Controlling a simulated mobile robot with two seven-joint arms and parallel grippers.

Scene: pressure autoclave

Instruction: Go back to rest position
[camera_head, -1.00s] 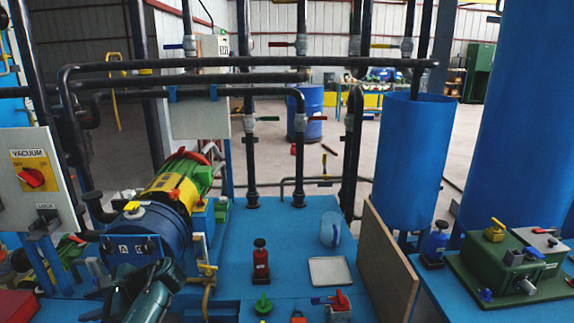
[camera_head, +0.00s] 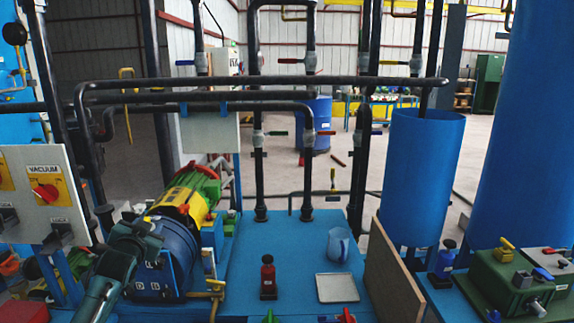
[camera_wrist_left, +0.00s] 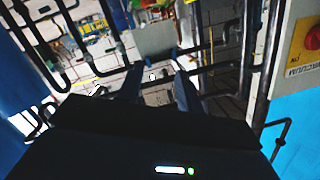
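My left arm and gripper show dark green at the lower left in the head view, with the gripper end (camera_head: 138,240) in front of the blue and yellow pump motor (camera_head: 178,245). In the left wrist view the gripper (camera_wrist_left: 156,75) has two dark fingers set apart. Floor and pipes show between them, and nothing is held. I cannot tell from the head view whether the arm touches the motor. My right gripper is not in view.
A vacuum panel (camera_head: 44,192) and black pipes (camera_head: 260,83) are close by.

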